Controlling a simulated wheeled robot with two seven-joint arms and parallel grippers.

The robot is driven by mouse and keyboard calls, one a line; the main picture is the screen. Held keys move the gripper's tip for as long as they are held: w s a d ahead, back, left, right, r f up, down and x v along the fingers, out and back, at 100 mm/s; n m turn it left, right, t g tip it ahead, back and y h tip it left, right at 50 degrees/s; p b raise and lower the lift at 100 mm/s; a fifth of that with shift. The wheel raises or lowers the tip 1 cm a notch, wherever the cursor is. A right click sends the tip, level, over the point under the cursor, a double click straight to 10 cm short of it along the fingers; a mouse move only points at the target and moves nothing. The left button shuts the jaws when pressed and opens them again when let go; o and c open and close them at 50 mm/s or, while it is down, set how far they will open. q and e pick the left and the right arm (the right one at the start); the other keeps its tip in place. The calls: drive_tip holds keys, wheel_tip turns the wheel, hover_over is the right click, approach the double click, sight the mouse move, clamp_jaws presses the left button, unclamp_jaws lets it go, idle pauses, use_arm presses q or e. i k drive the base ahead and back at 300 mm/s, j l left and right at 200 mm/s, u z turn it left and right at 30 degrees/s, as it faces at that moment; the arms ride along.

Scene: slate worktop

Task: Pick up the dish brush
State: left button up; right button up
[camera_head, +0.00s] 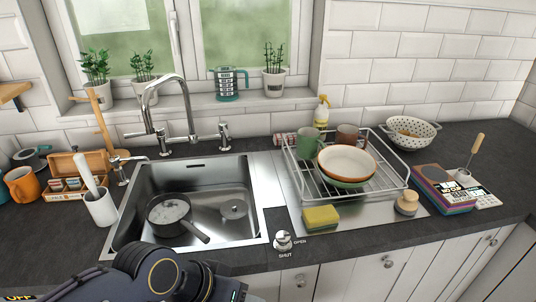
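A small round wooden brush with a knob on top (407,203), which looks like the dish brush, stands on the steel drainboard (350,222) at the right, just beside the front right corner of the dish rack. Nothing touches it from above. My arm shows as dark rounded links at the bottom left of the view, far from the brush. I see no fingers of my left or right gripper.
A wire dish rack (392,165) with bowls and mugs stands behind the brush. A yellow sponge (321,217) lies to its left and stacked books (440,190) to its right. The sink (255,225) holds a pot (168,213). The drainboard between sponge and brush is clear.

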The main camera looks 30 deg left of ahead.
sight(79, 159)
drive_tip(key=u, duration=1.35)
